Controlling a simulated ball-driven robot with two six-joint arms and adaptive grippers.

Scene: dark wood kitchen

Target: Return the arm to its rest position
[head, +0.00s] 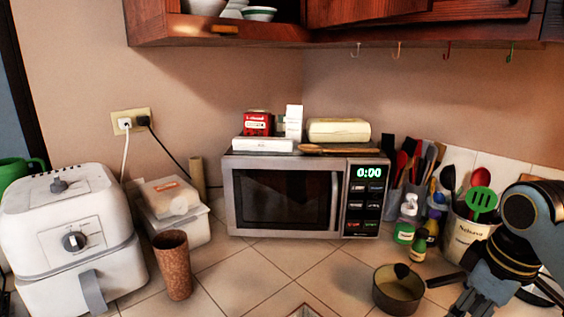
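My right arm comes in from the right edge, and its gripper (478,299) points down at the bottom right. The gripper is dark and partly cut off by the lower edge, so its fingertips do not show clearly. It is beside the handle end of a small brown pot (398,291) on the tiled counter. I cannot tell whether it touches the handle. My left arm and gripper are not in view.
A microwave (285,197) reading 0:00 stands at the back. A white air fryer (70,235), brown cup (173,265) and plastic container (172,202) are left. Bottles (405,222) and a utensil crock (462,236) stand near my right arm. The front middle counter (255,275) is clear.

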